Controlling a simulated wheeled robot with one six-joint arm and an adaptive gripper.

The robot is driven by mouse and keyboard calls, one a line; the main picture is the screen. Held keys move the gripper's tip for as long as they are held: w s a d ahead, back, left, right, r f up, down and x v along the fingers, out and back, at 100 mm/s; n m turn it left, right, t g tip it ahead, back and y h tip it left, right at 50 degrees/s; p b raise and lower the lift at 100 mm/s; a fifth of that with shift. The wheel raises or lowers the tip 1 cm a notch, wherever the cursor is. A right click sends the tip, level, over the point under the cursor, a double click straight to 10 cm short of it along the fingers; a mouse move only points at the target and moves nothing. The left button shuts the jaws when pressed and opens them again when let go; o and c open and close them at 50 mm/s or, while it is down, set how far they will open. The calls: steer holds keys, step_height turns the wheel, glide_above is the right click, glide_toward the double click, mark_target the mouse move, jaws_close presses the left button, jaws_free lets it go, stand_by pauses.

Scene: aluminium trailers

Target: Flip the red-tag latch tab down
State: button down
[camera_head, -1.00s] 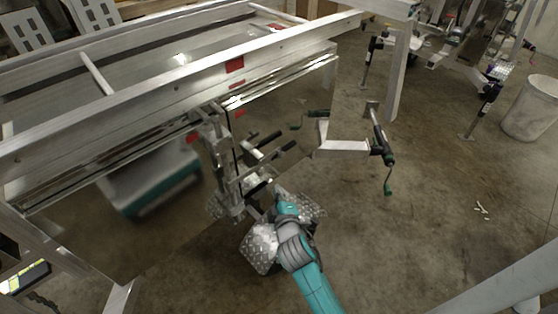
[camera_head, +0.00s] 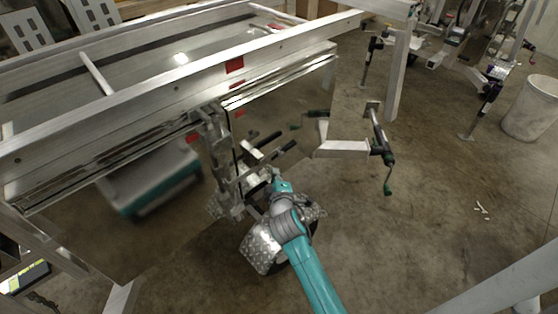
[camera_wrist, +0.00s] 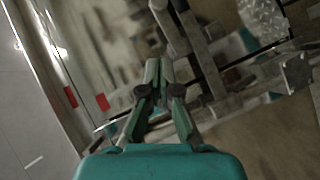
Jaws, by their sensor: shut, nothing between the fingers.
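In the head view, a metal latch assembly (camera_head: 225,165) with upright bars hangs at the trailer's rear corner. Red tags (camera_head: 235,66) mark the trailer rail, and smaller red tags show near the latch. I cannot tell for sure which piece is the latch tab, or its position. In the wrist view, my gripper (camera_wrist: 158,68) is shut with nothing between its fingers. Its tips appear close to dark metal bars (camera_wrist: 205,60) of the assembly, but I cannot tell whether they touch. Two red tags (camera_wrist: 102,101) lie left of the fingers. The fingertips are too small to make out in the head view.
Black-gripped handles (camera_head: 285,147) stick out just above my wrist in the head view. A diamond-plate fender (camera_head: 263,250) lies below my arm. A jack with a crank (camera_head: 380,145) stands to the right. Open concrete floor lies farther right, with a white bin (camera_head: 532,108).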

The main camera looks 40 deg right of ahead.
glide_toward(277, 152)
steer(key=w+a, duration=0.2)
steer(key=w, duration=0.1)
steer(key=shift+w+d+f, duration=0.2)
steer(key=shift+d, duration=0.45)
steer(key=shift+w+d+f, duration=0.15)
steer(key=shift+w+d, duration=0.05)
steer(key=shift+d, duration=0.45)
steer(key=shift+w+d+f, duration=0.2)
steer(key=shift+d, duration=0.45)
steer(key=shift+d+f+m+g+y, duration=0.2)
steer(key=shift+f+m+g+y, duration=0.2)
steer(key=shift+m+y, duration=0.25)
steer(key=f+m+y, duration=0.1)
steer(key=m, duration=0.1)
steer(key=f+m+g+y, duration=0.1)
steer(key=y, duration=0.1)
steer(key=shift+m+g+y, duration=0.25)
steer(key=shift+m+g, duration=0.05)
steer(key=shift+m, duration=0.05)
steer(key=shift+r, duration=0.2)
